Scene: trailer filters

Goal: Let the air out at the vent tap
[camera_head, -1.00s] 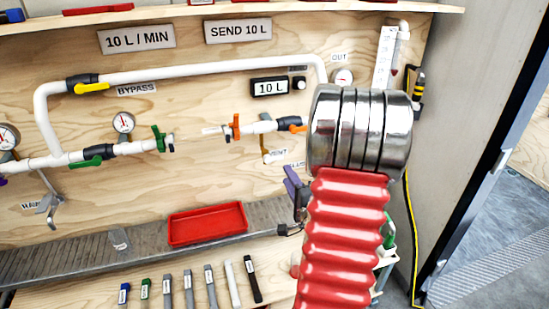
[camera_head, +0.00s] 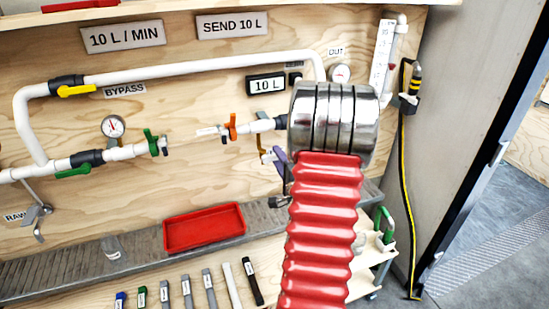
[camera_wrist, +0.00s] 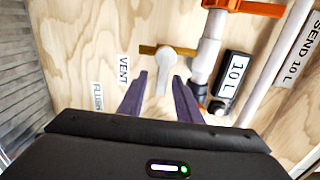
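The vent tap (camera_head: 261,143) hangs under the pipe on the wooden board, partly hidden by my arm in the head view. My gripper (camera_wrist: 160,88) is open, with two purple fingers apart. The lever lies in line with the gap between the fingertips; I cannot tell whether it touches either finger. In the head view my gripper (camera_head: 279,165) is just right of and below the tap, mostly behind my red arm.
The pipe (camera_wrist: 206,55) and the "10 L" display (camera_wrist: 232,77) are close to the right finger in the wrist view. An orange-handled valve (camera_head: 231,127) sits beside a pipe gap. A red tray (camera_head: 204,228) and several labelled tools (camera_head: 210,290) lie below.

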